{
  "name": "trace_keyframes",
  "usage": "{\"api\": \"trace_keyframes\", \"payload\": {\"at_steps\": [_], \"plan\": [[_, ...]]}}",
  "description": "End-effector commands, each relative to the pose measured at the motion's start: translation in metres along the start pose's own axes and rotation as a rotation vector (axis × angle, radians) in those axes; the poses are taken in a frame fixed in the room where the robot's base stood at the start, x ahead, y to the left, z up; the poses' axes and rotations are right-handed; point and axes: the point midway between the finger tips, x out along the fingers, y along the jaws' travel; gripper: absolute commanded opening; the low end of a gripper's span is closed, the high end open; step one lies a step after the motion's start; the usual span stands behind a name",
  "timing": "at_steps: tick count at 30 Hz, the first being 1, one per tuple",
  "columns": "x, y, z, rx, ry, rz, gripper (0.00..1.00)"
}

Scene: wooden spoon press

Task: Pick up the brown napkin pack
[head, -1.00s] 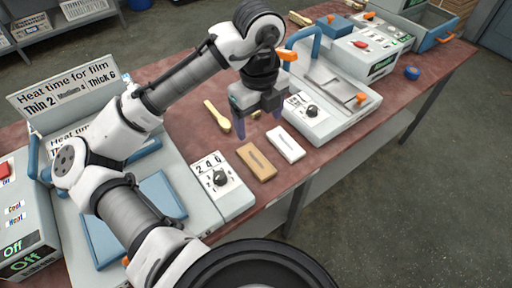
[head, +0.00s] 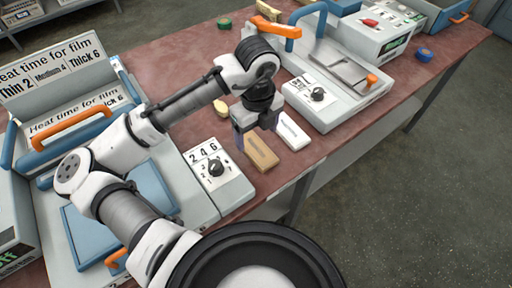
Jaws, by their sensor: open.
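The brown napkin pack (head: 261,153) lies flat on the red-brown table near its front edge, with a slot-like mark on its top. A white pack (head: 292,131) lies just to its right, close beside it. My gripper (head: 258,137) is open and points down over the far end of the brown pack. Its fingers hang on either side of that end. I cannot tell whether they touch it. The gripper hides the pack's far end and part of the white pack.
A grey sealing machine with a dial (head: 213,170) stands close left of the brown pack. Another machine (head: 340,95) stands behind and right. A wooden spoon tip (head: 221,108) shows left of the gripper. A blue tape roll (head: 424,54) lies far right. The table's front edge is near.

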Motion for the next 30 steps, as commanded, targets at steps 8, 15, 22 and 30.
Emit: {"api": "trace_keyframes", "payload": {"at_steps": [8, 15, 22, 30], "plan": [[0.035, 0.002, 0.002, -0.001, 0.002, 0.001, 0.78], [0.051, 0.002, 0.002, 0.000, 0.001, -0.001, 0.78], [0.050, 0.001, 0.002, 0.000, 0.000, -0.001, 0.68], [0.050, 0.001, 0.002, 0.000, 0.000, -0.001, 0.32]]}}
